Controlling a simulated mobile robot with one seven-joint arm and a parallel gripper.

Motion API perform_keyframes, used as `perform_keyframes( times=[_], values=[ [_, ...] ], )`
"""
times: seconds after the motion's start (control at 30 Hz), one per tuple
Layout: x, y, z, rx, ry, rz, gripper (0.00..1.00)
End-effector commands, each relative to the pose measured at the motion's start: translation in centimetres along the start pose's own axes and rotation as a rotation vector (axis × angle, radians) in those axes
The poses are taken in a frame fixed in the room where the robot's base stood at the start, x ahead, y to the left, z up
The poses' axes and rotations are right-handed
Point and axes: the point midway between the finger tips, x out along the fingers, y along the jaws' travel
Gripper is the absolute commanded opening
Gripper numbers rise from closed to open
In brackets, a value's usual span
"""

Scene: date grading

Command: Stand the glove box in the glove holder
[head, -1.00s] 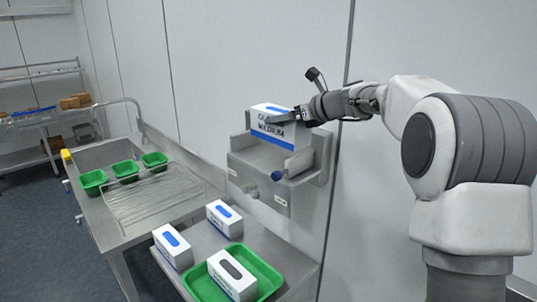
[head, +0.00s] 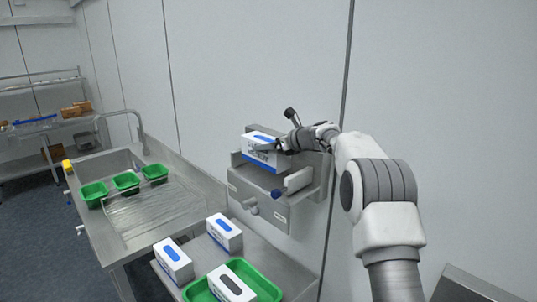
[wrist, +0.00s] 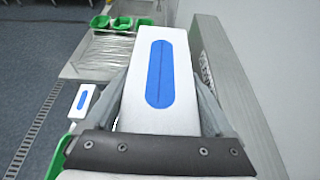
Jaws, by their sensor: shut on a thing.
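The white glove box (head: 262,155) with blue markings is held by my gripper (head: 279,145) at the grey metal glove holder (head: 262,184) on the wall. The box looks upright and sits low, within or just above the holder's left part; its lower edge is partly hidden, so I cannot tell whether it rests on the bottom. In the wrist view, the box (wrist: 165,112) shows its top with a blue oval slot, between my two fingers (wrist: 168,95). A grey plate with lettering stands right of it there.
Two blue-slotted white boxes (head: 173,260) (head: 224,233) stand on the lower steel table (head: 205,258). A dark-slotted box (head: 231,284) sits in a large green tray (head: 265,286). A sink bench (head: 130,225) with small green trays lies left.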

Motion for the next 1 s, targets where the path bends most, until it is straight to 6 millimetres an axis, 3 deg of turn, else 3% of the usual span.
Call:
perform_keyframes(
  times=[0.3,0.67,0.7,0.77,1.0],
  values=[
    [1.5,0.0,-3.4,0.002,-0.002,0.0,0.08],
    [1.6,0.0,-3.8,0.0,-0.002,-0.001,0.08],
    [1.7,0.0,-4.0,0.0,0.0,0.0,0.89],
    [1.7,0.0,-3.9,0.0,0.0,0.0,1.0],
    [1.6,0.0,-3.8,0.0,0.0,0.0,1.0]
  ],
)
